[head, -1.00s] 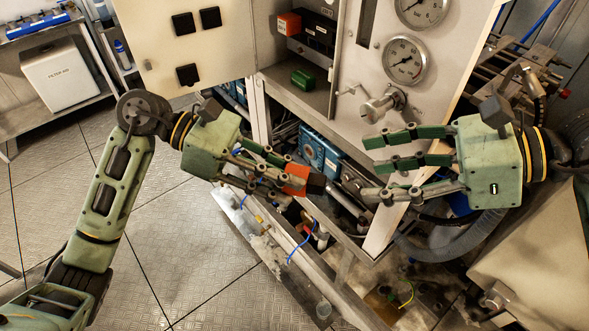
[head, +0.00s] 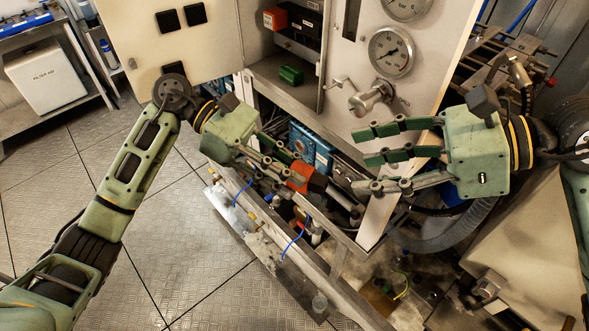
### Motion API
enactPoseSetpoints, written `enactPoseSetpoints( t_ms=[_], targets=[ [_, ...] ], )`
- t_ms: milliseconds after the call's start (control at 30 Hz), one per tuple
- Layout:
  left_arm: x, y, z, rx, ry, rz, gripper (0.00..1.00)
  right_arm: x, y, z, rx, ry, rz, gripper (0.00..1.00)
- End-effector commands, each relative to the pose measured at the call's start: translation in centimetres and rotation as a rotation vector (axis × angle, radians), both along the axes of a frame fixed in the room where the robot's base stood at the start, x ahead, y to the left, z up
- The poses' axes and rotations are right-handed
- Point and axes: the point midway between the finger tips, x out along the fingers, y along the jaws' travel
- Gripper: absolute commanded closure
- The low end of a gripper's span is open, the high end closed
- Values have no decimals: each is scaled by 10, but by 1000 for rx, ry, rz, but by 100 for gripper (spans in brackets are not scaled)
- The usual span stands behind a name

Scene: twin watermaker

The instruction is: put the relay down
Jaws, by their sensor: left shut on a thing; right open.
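My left gripper (head: 291,171) is shut on the relay (head: 300,176), an orange-red block with a dark end pointing right. The fingers cover part of the relay. It is in front of the open lower frame of the cabinet, below the shelf (head: 270,86); whether it touches anything there I cannot tell. My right gripper (head: 366,160) is open and empty, in front of the gauge panel's lower edge, to the right of the relay.
A green block (head: 290,75) lies on the cabinet shelf, with bare shelf around it. A red-orange block (head: 275,19) and a black unit (head: 304,22) are above it. The open door (head: 160,40) is at left. A valve handle (head: 370,98) juts out below the pressure gauge (head: 391,52).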

Motion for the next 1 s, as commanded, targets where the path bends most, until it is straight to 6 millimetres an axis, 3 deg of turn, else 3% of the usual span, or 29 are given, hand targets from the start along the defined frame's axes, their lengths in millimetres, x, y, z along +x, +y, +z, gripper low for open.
enactPoseSetpoints(
  t_ms=[700,1000],
  targets=[
    [-47,62,75,3,0,532,100,0,0,0,0,0,0,50],
    [-48,63,86,1,-1,618,100,0,0,0,0,0,0,50]
  ],
)
